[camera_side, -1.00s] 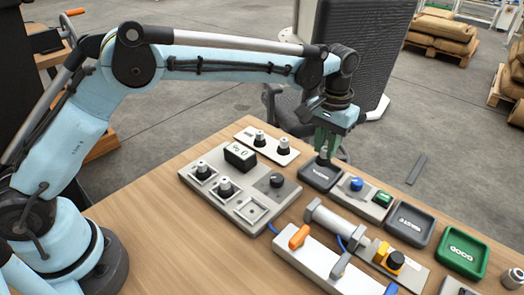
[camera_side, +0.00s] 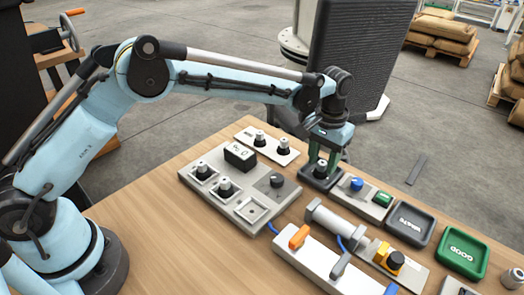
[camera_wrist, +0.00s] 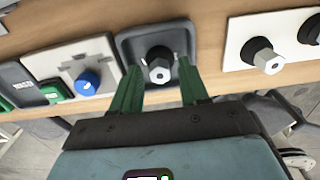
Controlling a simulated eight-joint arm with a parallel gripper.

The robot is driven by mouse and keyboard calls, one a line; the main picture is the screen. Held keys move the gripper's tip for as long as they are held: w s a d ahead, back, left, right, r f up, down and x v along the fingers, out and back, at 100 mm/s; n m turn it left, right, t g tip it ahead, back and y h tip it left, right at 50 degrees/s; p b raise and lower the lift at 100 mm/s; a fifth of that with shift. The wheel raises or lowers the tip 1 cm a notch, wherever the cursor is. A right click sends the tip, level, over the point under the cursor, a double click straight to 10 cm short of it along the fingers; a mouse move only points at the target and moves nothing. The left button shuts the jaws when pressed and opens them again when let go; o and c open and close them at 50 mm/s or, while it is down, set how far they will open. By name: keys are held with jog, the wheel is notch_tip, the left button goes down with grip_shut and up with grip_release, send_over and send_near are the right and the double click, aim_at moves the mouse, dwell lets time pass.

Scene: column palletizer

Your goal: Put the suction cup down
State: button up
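The suction cup (camera_side: 321,168), with a black base and a silver hex top, stands upright in the small dark tray (camera_side: 308,181) at the table's far edge. In the wrist view the suction cup (camera_wrist: 160,68) sits inside the dark tray (camera_wrist: 126,48). My gripper (camera_side: 322,160) is just above the tray, with its green fingers either side of the cup. In the wrist view my gripper (camera_wrist: 159,68) is open, with a gap showing between each finger and the cup.
A white plate (camera_side: 268,145) with two similar cups lies left of the tray. A grey fixture (camera_side: 240,196) with more cups and a black box is nearer. A panel with a blue knob (camera_side: 356,184), a WASTE tray (camera_side: 405,225) and a green GOOD tray (camera_side: 461,253) lie right.

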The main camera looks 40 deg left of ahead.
aim_at(323, 162)
jog(key=shift+r, duration=0.15)
notch_tip(323, 162, up, 11)
jog(key=s+a+r+t, duration=0.2)
jog(key=s+a+r, duration=0.2)
jog(key=a+r, duration=0.15)
jog(key=s+a+f+t, duration=0.2)
jog(key=s+a, duration=0.4)
jog(key=s, duration=0.3)
jog(key=s+a+f+t, duration=0.3)
jog(key=s+a, duration=0.3)
jog(key=s, duration=0.3)
jog(key=shift+f, duration=0.45)
